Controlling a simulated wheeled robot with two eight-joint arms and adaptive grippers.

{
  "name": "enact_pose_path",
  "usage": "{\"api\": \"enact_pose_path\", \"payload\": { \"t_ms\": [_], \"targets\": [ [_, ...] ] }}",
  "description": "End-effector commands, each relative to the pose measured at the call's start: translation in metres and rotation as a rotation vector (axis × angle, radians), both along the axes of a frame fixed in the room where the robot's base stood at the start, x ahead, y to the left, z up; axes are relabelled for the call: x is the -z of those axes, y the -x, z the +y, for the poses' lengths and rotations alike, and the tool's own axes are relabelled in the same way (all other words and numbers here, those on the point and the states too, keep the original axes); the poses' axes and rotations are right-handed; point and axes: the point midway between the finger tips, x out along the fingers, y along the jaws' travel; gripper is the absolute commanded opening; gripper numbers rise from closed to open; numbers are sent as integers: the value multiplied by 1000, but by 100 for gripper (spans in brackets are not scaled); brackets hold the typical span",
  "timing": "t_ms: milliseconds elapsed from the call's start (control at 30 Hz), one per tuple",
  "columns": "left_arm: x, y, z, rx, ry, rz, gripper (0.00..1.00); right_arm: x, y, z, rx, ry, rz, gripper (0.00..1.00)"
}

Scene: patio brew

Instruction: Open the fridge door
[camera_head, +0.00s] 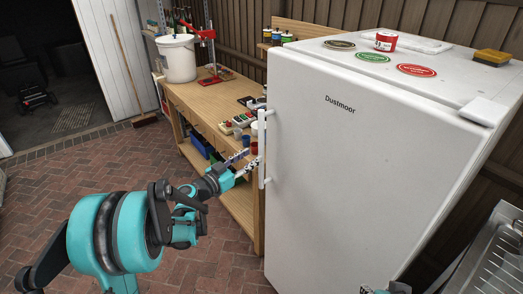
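The white fridge (350,160) marked "Dustmoor" stands at the right, and its door is shut. Its white vertical handle (262,150) is on the left edge of the door. My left gripper (248,161) reaches in from the left and is open, with its two fingers apart and pointing at the handle. The fingertips are just left of the handle's lower half; I cannot tell whether they touch it. Only a small teal and dark part of my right arm shows at the bottom edge, and whether its gripper is open or shut cannot be seen.
A wooden workbench (200,96) with a white bucket (178,60), a red press and small cups stands left of the fridge. Labels, a red tin (386,41) and a yellow sponge (492,57) lie on the fridge top. A metal sink (497,265) is at lower right. Brick floor is clear in front.

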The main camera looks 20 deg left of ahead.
Motion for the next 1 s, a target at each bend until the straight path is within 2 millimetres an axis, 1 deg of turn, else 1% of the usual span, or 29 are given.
{"api": "enact_pose_path", "payload": {
  "t_ms": [100, 300, 467, 700, 733, 767, 800, 867, 900, 1000],
  "targets": [
    [2, -19, -11, 4, 0, 1, 39, 6, 0, 0, 0, 0, 0, 40],
    [2, -45, -24, 3, 0, 2, 39, 12, 0, 0, 0, 0, 0, 40],
    [1, -55, -28, 1, 1, 3, 39, 13, 0, 0, 0, 0, 0, 40],
    [0, -56, -29, 1, 1, 3, 39, 13, 0, 0, 0, 0, 0, 40],
    [0, -56, -29, 1, 1, 3, 37, 13, 0, 0, 0, 0, 0, 40],
    [0, -56, -29, 1, 1, 3, 29, 13, 0, 0, 0, 0, 0, 40],
    [0, -56, -29, 1, 1, 3, 18, 13, 0, 0, 0, 0, 0, 40],
    [0, -56, -29, 1, 1, 3, 2, 13, 0, 0, 0, 0, 0, 40],
    [0, -56, -29, 1, 1, 3, 0, 13, 0, 0, 0, 0, 0, 40],
    [0, -56, -29, 1, 1, 3, 0, 13, 0, 0, 0, 0, 0, 40]
  ]
}}
